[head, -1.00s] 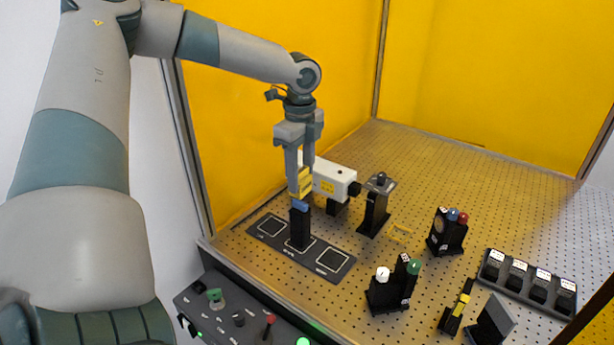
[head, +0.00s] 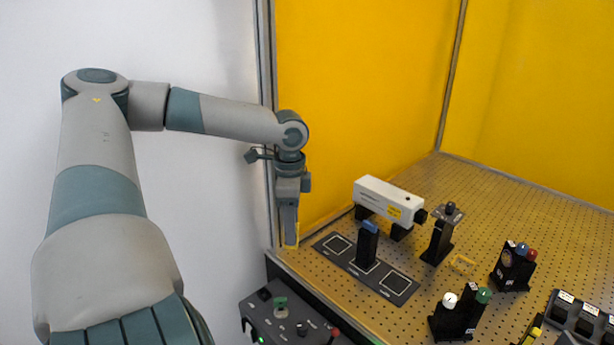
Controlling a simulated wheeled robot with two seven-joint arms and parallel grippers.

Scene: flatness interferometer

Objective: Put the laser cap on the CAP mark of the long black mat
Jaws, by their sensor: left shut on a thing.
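My left gripper (head: 290,236) hangs pointing down at the left edge of the bench, left of the long black mat (head: 379,285). It is shut on a small yellow piece, mostly hidden by the fingers. I cannot tell whether this piece is the laser cap. The mat has three outlined squares; their lettering is too small to read. A black block with a blue top (head: 367,243) stands upright on the middle square. The white laser (head: 386,198) stands behind the mat, with a black front end (head: 421,216). My right gripper is not in view.
A black post (head: 438,240) stands right of the laser. Black holders with white and green knobs (head: 460,312) and with blue and red knobs (head: 513,266) stand further right. A control box (head: 290,322) sits below the bench's near edge. The mat's left and right squares are bare.

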